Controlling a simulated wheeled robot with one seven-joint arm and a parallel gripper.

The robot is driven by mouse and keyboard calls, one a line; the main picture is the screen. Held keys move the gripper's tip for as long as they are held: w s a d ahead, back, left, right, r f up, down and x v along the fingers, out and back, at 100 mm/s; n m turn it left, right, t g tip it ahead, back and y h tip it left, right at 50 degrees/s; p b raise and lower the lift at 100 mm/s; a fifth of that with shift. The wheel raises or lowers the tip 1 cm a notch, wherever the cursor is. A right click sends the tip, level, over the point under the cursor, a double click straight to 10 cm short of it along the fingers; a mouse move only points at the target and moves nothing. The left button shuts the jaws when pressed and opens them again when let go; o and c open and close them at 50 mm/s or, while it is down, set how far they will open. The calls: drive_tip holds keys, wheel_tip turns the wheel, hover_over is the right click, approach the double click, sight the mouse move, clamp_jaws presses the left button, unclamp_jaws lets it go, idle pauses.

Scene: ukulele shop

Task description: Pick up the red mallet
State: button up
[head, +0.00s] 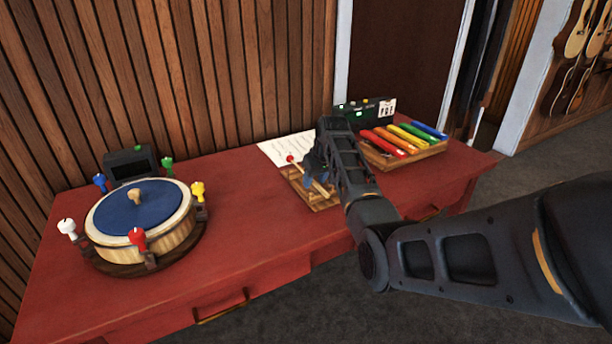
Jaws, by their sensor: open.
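The red mallet shows as a small red head (290,159) with a pale stick running down to the right over a slatted wooden rack (321,205) on the red table. My gripper (313,182) is over the rack, right at the mallet's stick, with its jaws open. My gripper and forearm hide part of the stick and rack. I cannot tell whether the fingers touch the stick.
A blue-topped round drum (140,206) with coloured pegs stands at the left of the red table (240,215). Right of my gripper is a wooden tray (400,160) of coloured bars, with a dark device (360,113) behind. A white sheet (285,148) lies behind the rack. The table's middle is clear.

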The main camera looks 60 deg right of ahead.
drive_tip(key=shift+c, duration=0.2)
clamp_jaws()
drive_tip(key=shift+r, duration=0.1)
